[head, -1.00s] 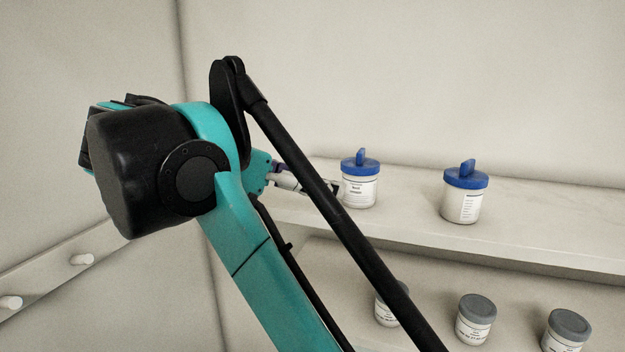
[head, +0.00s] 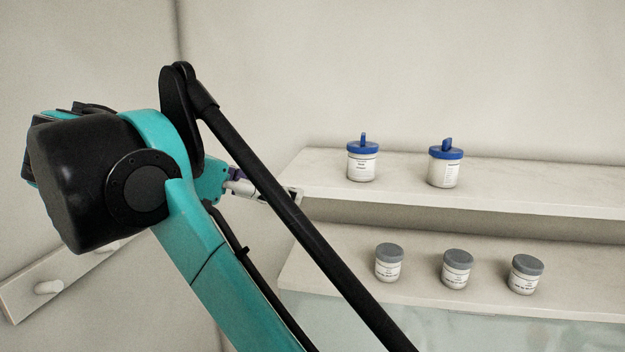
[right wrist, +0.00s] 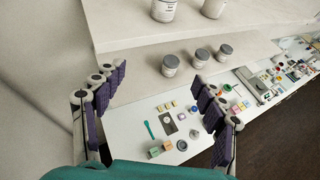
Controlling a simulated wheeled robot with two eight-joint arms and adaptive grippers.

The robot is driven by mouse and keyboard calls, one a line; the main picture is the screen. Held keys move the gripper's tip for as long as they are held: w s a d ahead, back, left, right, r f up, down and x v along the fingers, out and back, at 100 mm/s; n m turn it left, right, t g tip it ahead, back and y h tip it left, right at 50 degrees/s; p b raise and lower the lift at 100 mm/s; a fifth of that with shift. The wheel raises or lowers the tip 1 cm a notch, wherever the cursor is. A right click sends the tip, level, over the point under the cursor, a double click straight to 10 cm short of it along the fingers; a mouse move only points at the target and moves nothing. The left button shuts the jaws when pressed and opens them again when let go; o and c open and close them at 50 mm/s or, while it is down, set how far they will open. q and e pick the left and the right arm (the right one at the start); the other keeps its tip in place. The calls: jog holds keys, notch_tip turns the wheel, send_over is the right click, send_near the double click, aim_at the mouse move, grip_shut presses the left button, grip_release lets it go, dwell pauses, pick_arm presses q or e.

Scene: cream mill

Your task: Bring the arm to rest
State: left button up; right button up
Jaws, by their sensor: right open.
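My right arm crosses the left half of the head view. Its gripper (head: 294,196) is partly hidden behind my own black arm bar, near the left end of the upper shelf (head: 520,196). In the right wrist view the two purple-padded fingers of this gripper (right wrist: 160,85) are spread wide apart. Nothing is between them; shelves and a table show beyond. My left gripper is not in view.
Two white jars with blue lids, left (head: 363,163) and right (head: 444,169), stand on the upper shelf. Three grey-lidded jars (head: 389,264) stand on the lower shelf (head: 330,272). A peg rail (head: 75,276) is on the left wall. Small items, including a green spoon (right wrist: 149,129), lie below.

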jog(key=d+f+m+g+y+b, duration=0.15)
jog(key=d+f+m+b, duration=0.35)
jog(key=f, duration=0.9)
jog(key=d+f+m+g+y+b, duration=0.1)
jog(key=d+f+m+y+b, duration=0.15)
jog(key=d+f+b, duration=0.75)
jog(key=d+f+m+g+y+b, duration=0.1)
jog(key=d+f+m+g+b, duration=0.3)
jog(key=f, duration=1.3)
jog(key=s+d+f+m+t+y+b, duration=0.1)
jog(key=f+m+b, duration=0.4)
jog(key=f, duration=0.8)
jog(key=s+d+f+m+t+y+b, duration=0.1)
jog(key=s+d+f+m+b, duration=0.2)
jog(key=f, duration=1.1)
jog(key=s+d+f+m+t+y+b, duration=0.1)
jog(key=s+f+m+b, duration=0.6)
jog(key=f, duration=0.7)
jog(key=shift+d+m+t+y+b, duration=0.35)
jog(key=shift+d+m+y+b, duration=0.15)
jog(key=shift+d, duration=0.1)
